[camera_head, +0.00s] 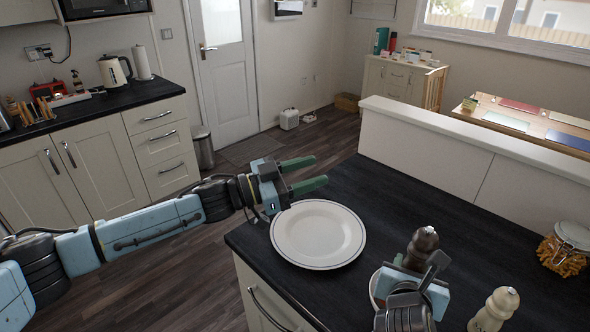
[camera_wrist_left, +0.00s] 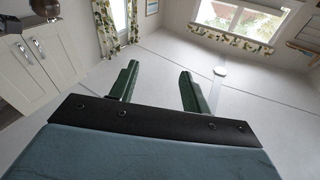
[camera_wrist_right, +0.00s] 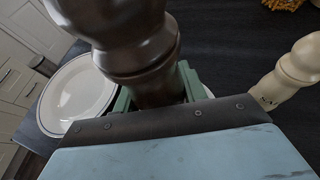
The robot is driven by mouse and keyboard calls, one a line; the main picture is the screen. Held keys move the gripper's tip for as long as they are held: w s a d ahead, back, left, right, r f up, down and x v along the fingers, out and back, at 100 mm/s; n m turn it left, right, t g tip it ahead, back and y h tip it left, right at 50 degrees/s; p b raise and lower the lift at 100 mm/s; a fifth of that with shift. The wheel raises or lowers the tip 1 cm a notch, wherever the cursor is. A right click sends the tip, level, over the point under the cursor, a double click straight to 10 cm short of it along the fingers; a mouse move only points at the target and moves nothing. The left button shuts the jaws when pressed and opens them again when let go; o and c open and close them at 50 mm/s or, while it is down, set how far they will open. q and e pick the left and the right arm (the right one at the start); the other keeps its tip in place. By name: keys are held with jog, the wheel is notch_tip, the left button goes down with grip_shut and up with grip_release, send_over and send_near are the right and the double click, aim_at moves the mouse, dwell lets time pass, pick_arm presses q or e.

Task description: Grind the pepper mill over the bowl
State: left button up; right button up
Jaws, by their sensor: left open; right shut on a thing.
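A dark brown pepper mill (camera_head: 424,243) stands upright in my right gripper (camera_head: 411,268), above the dark counter. In the right wrist view the dark mill (camera_wrist_right: 140,55) fills the space between the green fingers, and its lower end is hidden. A white rim, probably the bowl (camera_head: 375,289), shows just left of my right gripper and is mostly hidden behind it. I cannot tell whether the mill is directly over it. My left gripper (camera_head: 309,171) is open and empty, out beyond the counter's left edge, behind the plate. Its spread fingers also show in the left wrist view (camera_wrist_left: 158,82).
A white plate (camera_head: 318,234) lies on the counter (camera_head: 455,235) between the grippers. A cream mill (camera_head: 494,308) stands right of my right gripper. A pasta jar (camera_head: 565,249) is at the far right. A low white wall (camera_head: 425,140) borders the counter's back. The counter's middle is clear.

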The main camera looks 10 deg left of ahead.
pick_arm(q)
jog(key=a+n, duration=0.1)
jog(key=n, duration=0.1)
jog(key=w+a+n+t+y, duration=0.1)
jog(key=n, duration=0.3)
jog(key=shift+w+a+f+n+t+y, duration=0.3)
jog(key=shift+a+f+n+y, duration=0.1)
jog(key=shift+o, duration=1.4)
jog(key=shift+d+m, duration=0.1)
jog(key=shift+m, duration=0.2)
